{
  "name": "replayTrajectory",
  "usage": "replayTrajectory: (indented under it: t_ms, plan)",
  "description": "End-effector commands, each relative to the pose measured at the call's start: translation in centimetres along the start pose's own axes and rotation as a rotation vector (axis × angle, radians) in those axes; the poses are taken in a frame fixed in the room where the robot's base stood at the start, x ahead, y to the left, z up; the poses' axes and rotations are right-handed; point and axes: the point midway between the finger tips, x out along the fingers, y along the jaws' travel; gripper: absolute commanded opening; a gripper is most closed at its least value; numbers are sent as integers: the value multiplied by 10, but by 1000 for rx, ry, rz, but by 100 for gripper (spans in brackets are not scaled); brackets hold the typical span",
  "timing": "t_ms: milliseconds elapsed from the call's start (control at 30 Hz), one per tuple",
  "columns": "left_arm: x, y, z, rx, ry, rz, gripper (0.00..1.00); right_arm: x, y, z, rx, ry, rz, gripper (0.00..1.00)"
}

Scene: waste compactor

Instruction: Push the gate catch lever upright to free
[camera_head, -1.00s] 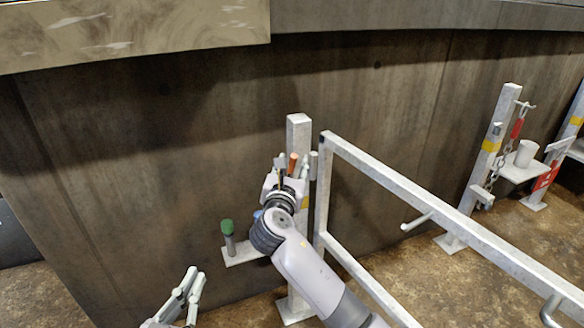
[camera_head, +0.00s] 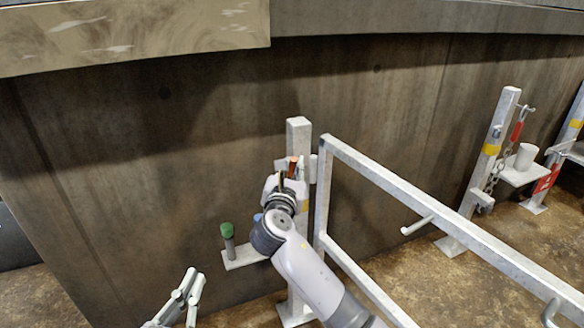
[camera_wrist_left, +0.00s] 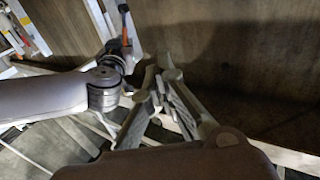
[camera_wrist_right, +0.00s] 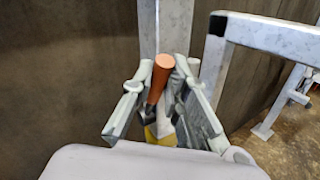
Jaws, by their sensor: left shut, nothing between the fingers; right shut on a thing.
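The gate catch lever has an orange handle (camera_head: 293,168) at the upper part of the pale gate post (camera_head: 299,132). In the right wrist view the orange handle (camera_wrist_right: 159,78) stands close to upright, with its top leaning a little to the right. My right gripper (camera_head: 289,172) is shut on the handle, with one finger on each side in the right wrist view (camera_wrist_right: 163,76). The lever's foot is partly hidden by the fingers. My left gripper (camera_head: 190,278) is shut and empty, low at the left, away from the post; its fingertips meet in the left wrist view (camera_wrist_left: 163,72).
The pale gate frame (camera_head: 420,205) runs right from the post, close to my right arm. A green-capped peg (camera_head: 227,230) stands on a small plate (camera_head: 243,258) left of the post. A second post (camera_head: 488,165) with a chain and red piece stands at the right. A dark wall lies behind.

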Motion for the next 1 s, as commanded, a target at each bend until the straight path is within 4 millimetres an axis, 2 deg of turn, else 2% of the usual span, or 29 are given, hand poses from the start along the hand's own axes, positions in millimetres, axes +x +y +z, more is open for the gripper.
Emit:
replayTrajectory:
  t_ms: [567, 767, 1000]
  plan:
    - [0, 0, 1, 0, -12, -1, 0, 0, 0, 1, 0, 3, 0, 0]
    - [-11, -7, 37, 4, -231, -15, 0, 2, 3, 4, -11, 19, -4, 0]
    - [-43, -14, 86, 4, -550, -34, 0, 5, 5, 5, -26, 45, -8, 0]
